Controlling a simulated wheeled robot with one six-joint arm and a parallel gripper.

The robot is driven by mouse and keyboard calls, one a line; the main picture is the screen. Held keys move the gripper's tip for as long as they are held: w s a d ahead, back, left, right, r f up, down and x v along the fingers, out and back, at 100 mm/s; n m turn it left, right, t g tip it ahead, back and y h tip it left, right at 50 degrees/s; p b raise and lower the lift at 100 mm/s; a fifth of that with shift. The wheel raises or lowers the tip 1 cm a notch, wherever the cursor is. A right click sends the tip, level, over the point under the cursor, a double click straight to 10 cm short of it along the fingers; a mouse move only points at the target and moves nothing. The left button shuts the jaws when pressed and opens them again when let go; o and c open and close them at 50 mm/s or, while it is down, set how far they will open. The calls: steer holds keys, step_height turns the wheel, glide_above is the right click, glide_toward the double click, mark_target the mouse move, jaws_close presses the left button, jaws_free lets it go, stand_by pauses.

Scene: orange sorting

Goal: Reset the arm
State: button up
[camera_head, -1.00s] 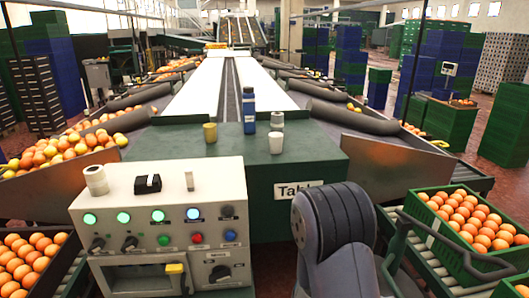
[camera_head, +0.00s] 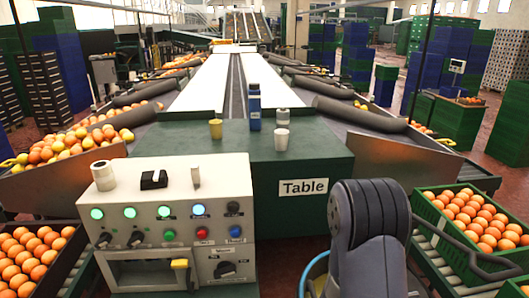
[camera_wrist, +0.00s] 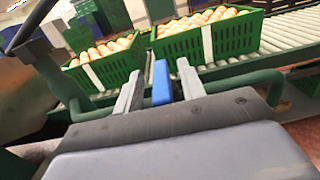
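My gripper (camera_wrist: 160,90) shows in the wrist view with its two grey fingers apart. A narrow blue piece (camera_wrist: 161,82) appears between them with gaps on both sides; I cannot tell what it is or how far away it lies. Beyond the fingers are two green crates of oranges (camera_wrist: 210,38) (camera_wrist: 85,72). In the head view only a dark, bent part of my arm (camera_head: 370,235) shows at the lower right, in front of the green table (camera_head: 320,165). My gripper is out of that view.
A control panel (camera_head: 165,225) with lit buttons is at the front left. A green orange crate (camera_head: 450,242) is at the right, a dark one (camera_head: 62,270) at the left.

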steer(key=shift+d, duration=1)
steer(key=shift+n+t+y, duration=0.5)
steer(key=shift+n+t, duration=1)
steer(key=shift+t, duration=0.8)
steer(key=shift+n+t, duration=0.3)
steer(key=shift+t, duration=0.2)
steer(key=shift+r, duration=0.15)
